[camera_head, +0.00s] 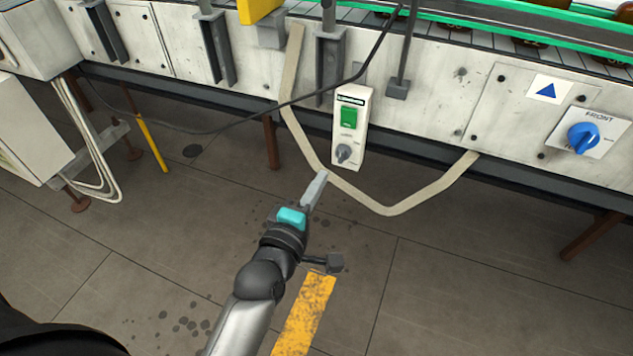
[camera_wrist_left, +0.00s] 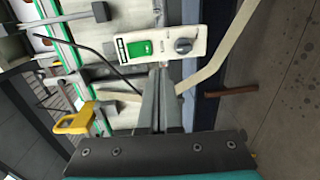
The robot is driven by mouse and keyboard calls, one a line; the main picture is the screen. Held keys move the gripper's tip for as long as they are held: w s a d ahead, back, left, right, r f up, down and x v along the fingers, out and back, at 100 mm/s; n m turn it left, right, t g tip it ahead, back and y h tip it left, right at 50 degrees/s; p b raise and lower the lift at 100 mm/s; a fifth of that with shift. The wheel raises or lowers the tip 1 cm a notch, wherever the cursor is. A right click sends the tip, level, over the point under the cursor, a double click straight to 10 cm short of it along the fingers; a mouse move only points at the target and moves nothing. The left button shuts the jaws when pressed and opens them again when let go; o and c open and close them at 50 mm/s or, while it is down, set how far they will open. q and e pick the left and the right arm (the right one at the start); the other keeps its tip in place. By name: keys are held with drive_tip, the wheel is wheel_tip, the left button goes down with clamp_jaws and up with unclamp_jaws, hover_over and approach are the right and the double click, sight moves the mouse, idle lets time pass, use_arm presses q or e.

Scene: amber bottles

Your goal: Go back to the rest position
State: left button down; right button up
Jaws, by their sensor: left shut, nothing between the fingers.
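My left gripper (camera_head: 316,186) points up toward the machine's front from the lower middle of the head view. Its fingers are together with nothing between them. The fingers also show in the left wrist view (camera_wrist_left: 160,100), pointing toward a white control box (camera_wrist_left: 161,45). In the head view this control box (camera_head: 350,127), with a green switch and a grey knob, hangs above and beyond the fingertips. The gripper appears apart from it. My right gripper is not in either view.
A beige conduit (camera_head: 392,211) loops below the control box. A black cable (camera_head: 215,131) hangs across the machine front. A panel with a blue knob (camera_head: 583,137) is at the right. A grey cabinet (camera_head: 28,125) stands at the left. The floor (camera_head: 480,290) at lower right is clear.

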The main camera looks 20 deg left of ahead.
use_arm(q)
drive_tip(key=shift+s, duration=0.35)
idle(0.3)
